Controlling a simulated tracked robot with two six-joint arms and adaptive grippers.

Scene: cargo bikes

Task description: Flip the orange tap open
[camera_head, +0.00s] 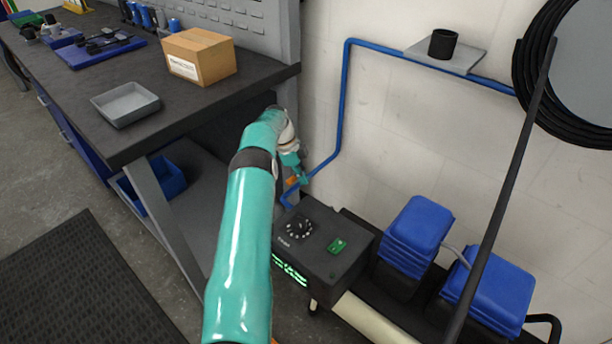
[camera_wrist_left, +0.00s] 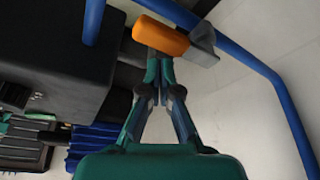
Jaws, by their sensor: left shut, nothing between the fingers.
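The orange tap (camera_wrist_left: 160,36) is a rounded orange lever beside a grey fitting (camera_wrist_left: 203,38) on the blue pipe in the left wrist view. In the head view a small orange part of it (camera_head: 292,181) shows by the pipe, low on the wall behind the black box. My left gripper (camera_wrist_left: 160,65) is shut and empty, its fingertips close to the orange lever. Whether they touch it I cannot tell. In the head view the left gripper (camera_head: 300,177) is partly hidden behind my own arm. My right gripper is not in view.
A black box (camera_head: 322,240) with a dial and green switch stands just below the tap. The blue pipe (camera_head: 345,100) runs up the wall. The workbench (camera_head: 70,100) carries a cardboard box (camera_head: 199,57) and a grey tray (camera_head: 125,104).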

